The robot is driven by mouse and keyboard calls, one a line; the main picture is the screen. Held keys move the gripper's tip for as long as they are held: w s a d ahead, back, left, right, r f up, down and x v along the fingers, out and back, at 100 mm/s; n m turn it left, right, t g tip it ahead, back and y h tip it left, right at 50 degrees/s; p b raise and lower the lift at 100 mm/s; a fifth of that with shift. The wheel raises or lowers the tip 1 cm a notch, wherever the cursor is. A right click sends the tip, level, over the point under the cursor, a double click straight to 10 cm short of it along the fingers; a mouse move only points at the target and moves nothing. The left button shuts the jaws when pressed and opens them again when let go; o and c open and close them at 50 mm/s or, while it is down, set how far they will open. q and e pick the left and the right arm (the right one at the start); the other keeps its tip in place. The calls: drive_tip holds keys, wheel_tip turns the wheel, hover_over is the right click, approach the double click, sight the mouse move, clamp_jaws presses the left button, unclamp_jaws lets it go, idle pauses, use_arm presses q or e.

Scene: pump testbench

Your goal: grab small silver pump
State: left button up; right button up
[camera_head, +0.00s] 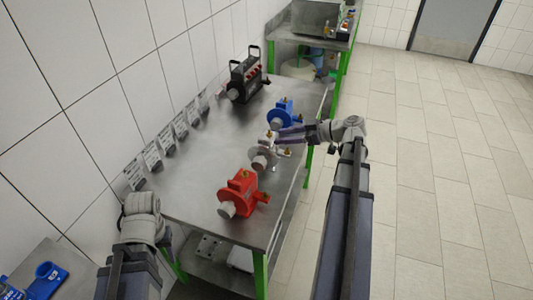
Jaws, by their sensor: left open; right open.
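The small silver pump (262,158) stands on the metal table (190,184), between the blue pump (281,116) and the red pump (243,194). My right gripper (284,138) reaches in from the right above the table, open, with its fingers at the silver pump's upper side and close to the blue pump. Whether the fingers touch the silver pump I cannot tell. The gripper partly hides the silver pump's far end. My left arm is at the lower left, below the table's near left corner, and its gripper's fingers are hidden from view.
A black pump (244,80) with handles stands at the table's far end. Several labelled tags (154,157) line the wall edge. A blue part (46,277) lies on another surface at lower left. The floor (435,150) at right is clear.

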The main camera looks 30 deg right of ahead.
sight(267, 139)
drive_tip(key=b+x, duration=0.1)
drive_tip(key=x, duration=0.3)
drive_tip(key=shift+s+a+f+b, duration=0.15)
drive_tip(key=shift+a+f+b, duration=0.1)
drive_tip(key=shift+b, duration=0.15)
drive_tip(key=shift+w+a, duration=0.2)
drive_tip(key=shift+w, duration=0.15)
drive_tip(key=shift+c, duration=0.2)
clamp_jaws()
idle(0.5)
